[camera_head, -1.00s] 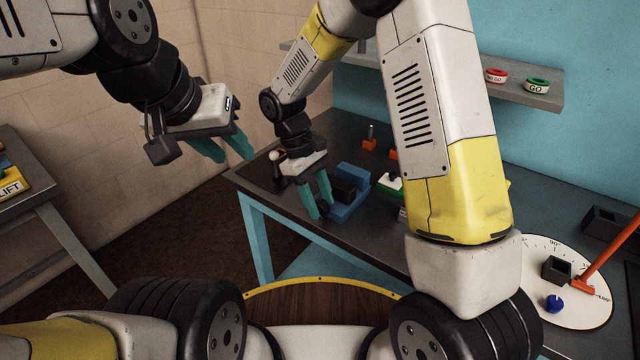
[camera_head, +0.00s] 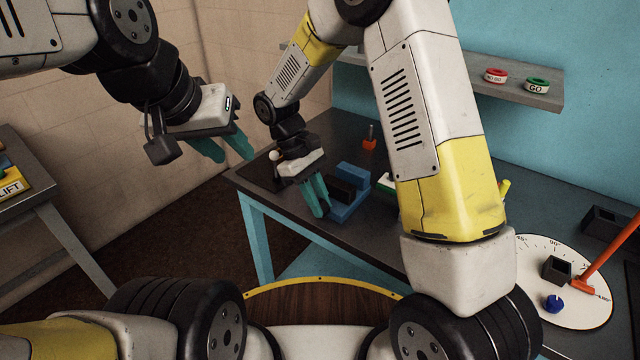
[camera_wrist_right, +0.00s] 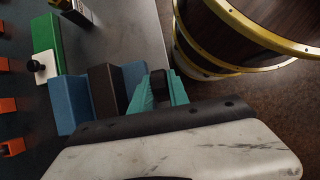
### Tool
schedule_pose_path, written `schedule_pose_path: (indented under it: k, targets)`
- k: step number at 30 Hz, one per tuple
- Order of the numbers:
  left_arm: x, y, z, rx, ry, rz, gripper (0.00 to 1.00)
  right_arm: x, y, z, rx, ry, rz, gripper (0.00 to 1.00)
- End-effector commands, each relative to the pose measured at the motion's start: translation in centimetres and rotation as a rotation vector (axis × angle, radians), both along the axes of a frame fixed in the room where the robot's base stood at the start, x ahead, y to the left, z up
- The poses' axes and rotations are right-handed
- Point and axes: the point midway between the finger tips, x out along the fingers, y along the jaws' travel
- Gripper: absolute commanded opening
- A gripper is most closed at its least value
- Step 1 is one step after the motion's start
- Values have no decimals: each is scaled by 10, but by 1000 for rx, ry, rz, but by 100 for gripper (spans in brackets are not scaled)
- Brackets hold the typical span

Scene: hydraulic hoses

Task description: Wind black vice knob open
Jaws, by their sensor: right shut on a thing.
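The blue vice (camera_head: 349,207) stands near the table's front left edge, with a dark block (camera_head: 343,189) between its blue jaws. In the right wrist view the vice (camera_wrist_right: 68,105) lies left of my fingers. The black knob (camera_wrist_right: 158,84) shows between the teal fingers of my right gripper (camera_wrist_right: 160,92), which is shut on it. In the head view my right gripper (camera_head: 316,196) is at the left side of the vice, and the knob is hidden by the fingers. My left gripper (camera_head: 225,150) is open and empty, in the air left of the table.
Orange pieces (camera_head: 369,144) stand further back. A white dial plate (camera_head: 585,300) with a blue knob lies at the right. A shelf (camera_head: 440,83) hangs on the wall behind.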

Motion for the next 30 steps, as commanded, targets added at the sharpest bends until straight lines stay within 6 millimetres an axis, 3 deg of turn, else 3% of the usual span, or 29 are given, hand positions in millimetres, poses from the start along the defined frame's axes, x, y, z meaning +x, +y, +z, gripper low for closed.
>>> schedule_pose_path:
  k: [18,30]
  targets:
    - [0,0,0,0,0,0,36,5,7,-3,-344,248,2,0]
    - [0,0,0,0,0,0,36,6,8,-3,-432,313,1,0]
